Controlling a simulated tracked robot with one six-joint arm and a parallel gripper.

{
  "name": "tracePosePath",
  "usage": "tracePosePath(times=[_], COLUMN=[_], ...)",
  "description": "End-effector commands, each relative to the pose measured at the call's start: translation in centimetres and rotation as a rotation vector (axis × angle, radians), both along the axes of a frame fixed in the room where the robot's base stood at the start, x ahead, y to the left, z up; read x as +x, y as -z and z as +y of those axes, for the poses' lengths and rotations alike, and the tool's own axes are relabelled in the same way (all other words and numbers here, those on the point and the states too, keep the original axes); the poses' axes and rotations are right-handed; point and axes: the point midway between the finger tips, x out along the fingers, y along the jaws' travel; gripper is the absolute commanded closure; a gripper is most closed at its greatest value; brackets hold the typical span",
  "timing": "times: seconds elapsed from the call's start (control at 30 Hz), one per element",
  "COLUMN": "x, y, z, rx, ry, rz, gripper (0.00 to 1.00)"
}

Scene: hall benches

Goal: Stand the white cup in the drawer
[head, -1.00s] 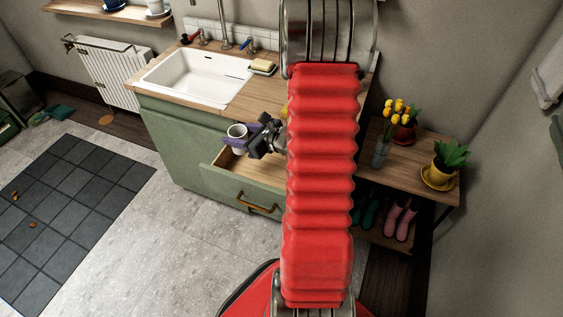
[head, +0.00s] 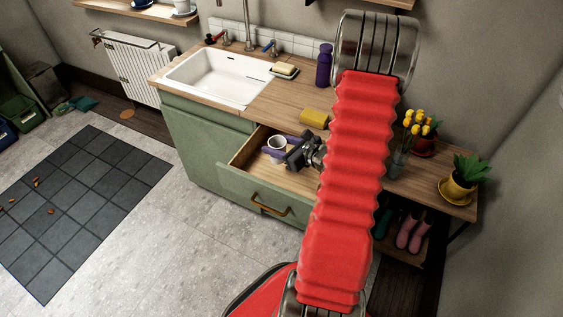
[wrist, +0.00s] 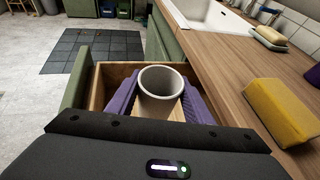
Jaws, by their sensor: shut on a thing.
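The white cup (head: 277,143) is upright between the purple fingers of my gripper (head: 270,154). In the wrist view the cup (wrist: 162,82) shows its open, empty mouth, with one purple finger pad on each side. The green-fronted drawer (head: 262,197) is pulled out below the worktop, and its wooden inside shows. The cup is over or inside the drawer's back part, within its walls in the wrist view. I cannot tell whether its base touches the drawer floor. My gripper hides part of the drawer's right side.
The wooden worktop edge lies close behind the drawer. On it are a yellow sponge (head: 314,117), a purple bottle (head: 324,65), a soap dish (head: 285,71) and a white sink (head: 217,77). A side bench with potted plants (head: 459,183) stands at right. The floor at left is mostly clear.

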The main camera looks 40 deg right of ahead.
Motion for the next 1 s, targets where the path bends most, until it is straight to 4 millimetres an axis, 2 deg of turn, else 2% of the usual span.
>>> tracePosePath(times=[0.1, 0.3, 0.73, 1.0], x=[0.0, 0.0, 0.0, 0.0], y=[1.7, 3.4, 3.8, 6.3], z=[0.0, 0.0, 0.0, 0.0], rx=[0.003, 0.0, -0.001, 0.002], ry=[0.0, -0.001, 0.0, 0.001], rz=[0.002, 0.001, 0.0, 0.002], gripper=[0.79, 0.79, 0.79, 0.79])
